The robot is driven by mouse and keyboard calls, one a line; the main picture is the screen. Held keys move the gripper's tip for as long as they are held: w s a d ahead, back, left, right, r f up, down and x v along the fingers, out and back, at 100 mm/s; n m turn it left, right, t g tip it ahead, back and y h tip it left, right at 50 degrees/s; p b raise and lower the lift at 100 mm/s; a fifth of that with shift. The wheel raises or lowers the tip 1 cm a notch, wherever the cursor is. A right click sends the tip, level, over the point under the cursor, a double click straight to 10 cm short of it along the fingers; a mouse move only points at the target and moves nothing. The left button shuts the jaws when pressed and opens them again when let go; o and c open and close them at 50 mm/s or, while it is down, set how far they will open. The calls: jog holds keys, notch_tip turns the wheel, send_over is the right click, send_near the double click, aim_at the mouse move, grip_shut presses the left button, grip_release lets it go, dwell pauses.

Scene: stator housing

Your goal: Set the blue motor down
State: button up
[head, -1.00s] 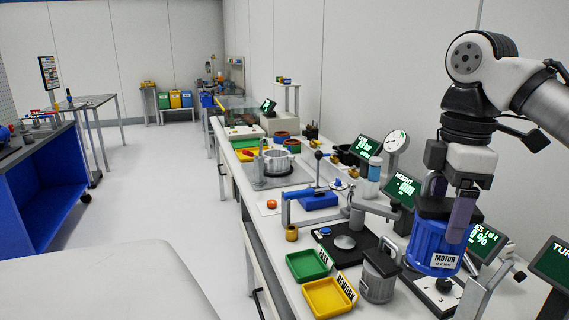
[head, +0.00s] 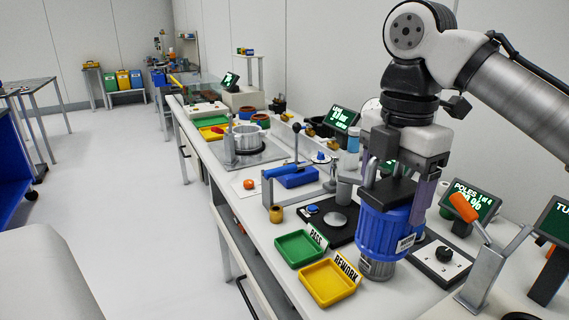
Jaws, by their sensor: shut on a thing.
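The blue motor (head: 382,232) is a ribbed blue cylinder with a dark top and a white label on its lower right side. My gripper (head: 400,190) is shut on the motor's top, with one finger showing on each side. The motor hangs upright over the bench (head: 262,223). A grey metal cylinder (head: 377,267) shows just below the motor. I cannot tell whether the two touch.
A green PASS tray (head: 300,248) and a yellow REWORK tray (head: 327,283) lie left of the motor. A black plate with a round disc (head: 335,220) is behind them. A control box with a knob (head: 445,254) and an orange-handled lever (head: 464,207) stand to the right.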

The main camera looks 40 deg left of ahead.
aim_at(383, 234)
notch_tip(383, 234, down, 20)
jog(key=b, duration=0.1)
jog(key=shift+b, duration=0.35)
jog(key=shift+f, duration=0.15)
dwell(0.4)
jog(key=o, duration=1.7)
notch_tip(383, 234, up, 12)
jog(key=shift+r, duration=0.2)
